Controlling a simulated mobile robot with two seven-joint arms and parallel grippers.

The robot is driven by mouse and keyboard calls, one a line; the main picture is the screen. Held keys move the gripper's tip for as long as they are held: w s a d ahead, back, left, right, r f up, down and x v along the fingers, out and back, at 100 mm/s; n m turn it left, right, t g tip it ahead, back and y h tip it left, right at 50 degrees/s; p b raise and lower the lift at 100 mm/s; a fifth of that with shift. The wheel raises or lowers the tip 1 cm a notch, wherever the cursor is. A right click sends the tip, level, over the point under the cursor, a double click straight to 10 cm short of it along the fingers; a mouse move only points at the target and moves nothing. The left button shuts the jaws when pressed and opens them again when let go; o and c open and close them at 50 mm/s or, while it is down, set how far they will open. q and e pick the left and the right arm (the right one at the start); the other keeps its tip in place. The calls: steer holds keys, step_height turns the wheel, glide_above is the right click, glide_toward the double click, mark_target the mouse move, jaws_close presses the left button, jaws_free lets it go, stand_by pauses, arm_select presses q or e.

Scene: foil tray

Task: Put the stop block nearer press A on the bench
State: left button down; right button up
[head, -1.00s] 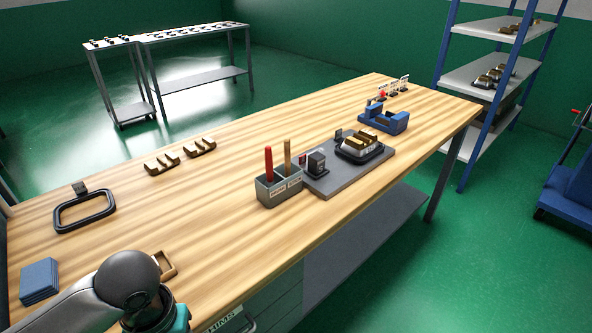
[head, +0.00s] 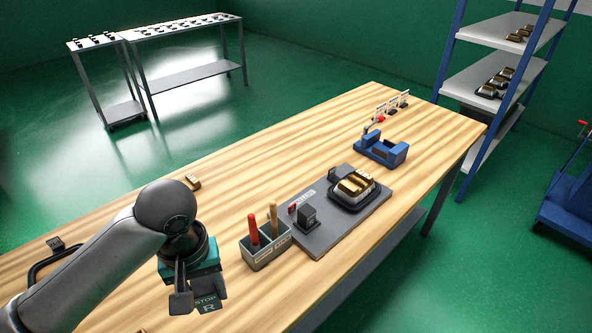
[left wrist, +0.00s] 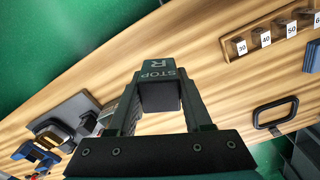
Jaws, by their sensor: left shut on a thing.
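My left gripper (head: 200,290) is shut on a dark stop block (head: 208,304) with "STOP R" on its face. It holds the block over the near part of the wooden bench (head: 330,140). In the left wrist view the stop block (left wrist: 160,90) sits between both fingers of the left gripper (left wrist: 159,104). A grey base plate (head: 318,240) lies to the right, with a small dark upright block (head: 307,217) and a black fixture (head: 340,200) holding gold pieces. I cannot read any label naming press A. My right gripper is out of view.
A grey tool holder (head: 268,256) with red and tan handles stands between my gripper and the plate. A blue device (head: 382,150) stands farther back. A wooden rack of numbered blocks (left wrist: 262,38) and a black loop (left wrist: 276,114) show in the wrist view.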

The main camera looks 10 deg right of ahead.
mark_target(228, 329)
arm_select(q)
steer(key=shift+w+d+r+p, duration=0.15)
steer(key=shift+d+r+p, duration=0.05)
steer(key=shift+r, duration=0.35)
steer(key=shift+w+d+r+p, duration=0.15)
steer(key=shift+r+p, duration=0.05)
steer(key=shift+r, duration=0.35)
steer(key=shift+f, duration=0.35)
step_height(228, 329, down, 19)
steer(key=b, duration=0.4)
steer(key=shift+f, duration=0.2)
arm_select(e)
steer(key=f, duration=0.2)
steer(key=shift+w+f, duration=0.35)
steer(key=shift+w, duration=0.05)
arm_select(q)
steer(key=shift+f, duration=0.1)
steer(key=shift+c, duration=1.6)
jaws_free()
steer(key=shift+f, duration=0.1)
step_height(228, 329, up, 12)
steer(key=shift+r+p, duration=0.15)
steer(key=shift+p, duration=1.05)
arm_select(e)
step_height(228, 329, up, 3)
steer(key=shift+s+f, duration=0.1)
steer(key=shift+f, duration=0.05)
